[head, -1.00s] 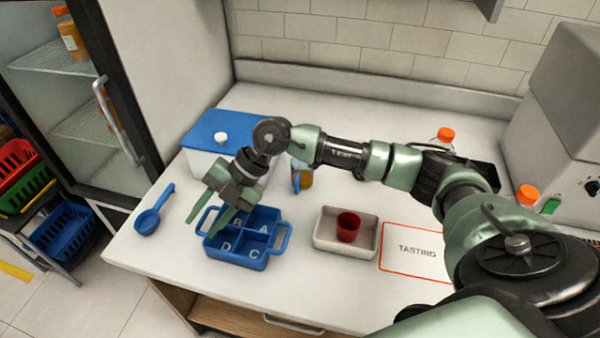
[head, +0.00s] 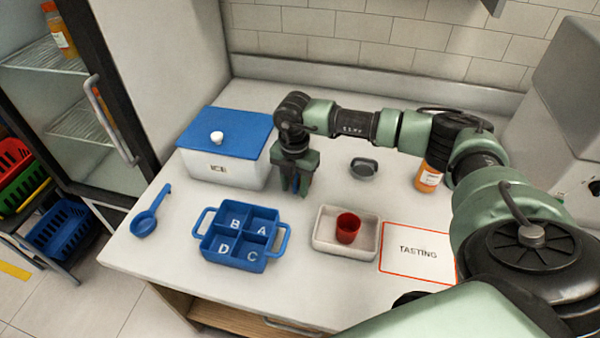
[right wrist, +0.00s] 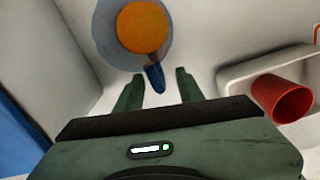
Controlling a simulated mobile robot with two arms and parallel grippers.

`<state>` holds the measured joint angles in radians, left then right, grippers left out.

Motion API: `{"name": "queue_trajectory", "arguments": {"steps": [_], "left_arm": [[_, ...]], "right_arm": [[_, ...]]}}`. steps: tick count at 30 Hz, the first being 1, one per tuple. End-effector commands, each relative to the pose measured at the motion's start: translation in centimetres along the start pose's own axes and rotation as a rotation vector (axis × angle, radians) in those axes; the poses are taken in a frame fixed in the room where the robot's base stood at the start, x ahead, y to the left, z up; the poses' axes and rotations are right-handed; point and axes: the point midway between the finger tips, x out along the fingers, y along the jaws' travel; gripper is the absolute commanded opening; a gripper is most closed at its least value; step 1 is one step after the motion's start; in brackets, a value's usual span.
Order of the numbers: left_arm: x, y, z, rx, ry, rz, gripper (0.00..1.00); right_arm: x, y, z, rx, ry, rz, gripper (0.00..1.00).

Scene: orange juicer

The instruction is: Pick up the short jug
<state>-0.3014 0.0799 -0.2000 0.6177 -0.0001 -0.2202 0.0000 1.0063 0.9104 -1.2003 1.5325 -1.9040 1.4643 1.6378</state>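The jug (right wrist: 143,27) shows in the right wrist view as a clear round vessel with orange juice in it and a blue handle (right wrist: 154,77). My right gripper (right wrist: 158,76) is open, with its fingertips on either side of the handle and a gap visible at each side. In the head view my right gripper (head: 296,188) points down at the counter, behind the blue compartment tray, and hides most of the jug. The jug's height is hard to judge. My left gripper is in neither view.
A blue-lidded white box (head: 225,170) stands close left of my right gripper. The blue compartment tray (head: 200,246) is in front. A white tray (head: 325,250) with a red cup (head: 348,228) lies to the right. A juice bottle (head: 430,175) and a grey round item (head: 364,168) stand farther right.

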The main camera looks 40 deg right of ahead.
Motion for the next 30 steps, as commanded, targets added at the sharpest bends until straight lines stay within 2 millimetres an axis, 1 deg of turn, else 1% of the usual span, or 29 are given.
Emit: {"name": "queue_trajectory", "arguments": {"steps": [3,9,11,12,13,14,30], "left_arm": [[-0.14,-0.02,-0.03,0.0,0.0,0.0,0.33],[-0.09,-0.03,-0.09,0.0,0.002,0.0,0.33],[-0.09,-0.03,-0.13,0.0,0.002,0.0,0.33],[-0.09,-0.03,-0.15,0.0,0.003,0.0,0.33],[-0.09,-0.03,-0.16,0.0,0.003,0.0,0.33],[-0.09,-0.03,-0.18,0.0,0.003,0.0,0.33],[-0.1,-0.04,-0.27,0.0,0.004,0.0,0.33]], "right_arm": [[0.7,-0.03,-0.04,-0.002,0.0,-0.001,0.38],[0.75,0.0,-0.04,-0.002,0.0,0.0,0.38],[0.74,0.01,-0.05,-0.002,0.0,0.0,0.21],[0.74,0.01,-0.05,-0.002,0.0,0.0,0.1],[0.73,0.01,-0.05,-0.002,0.0,0.0,0.02],[0.72,0.01,-0.05,-0.002,0.0,0.0,0.0],[0.69,0.02,-0.05,-0.002,0.0,0.001,0.0]]}}
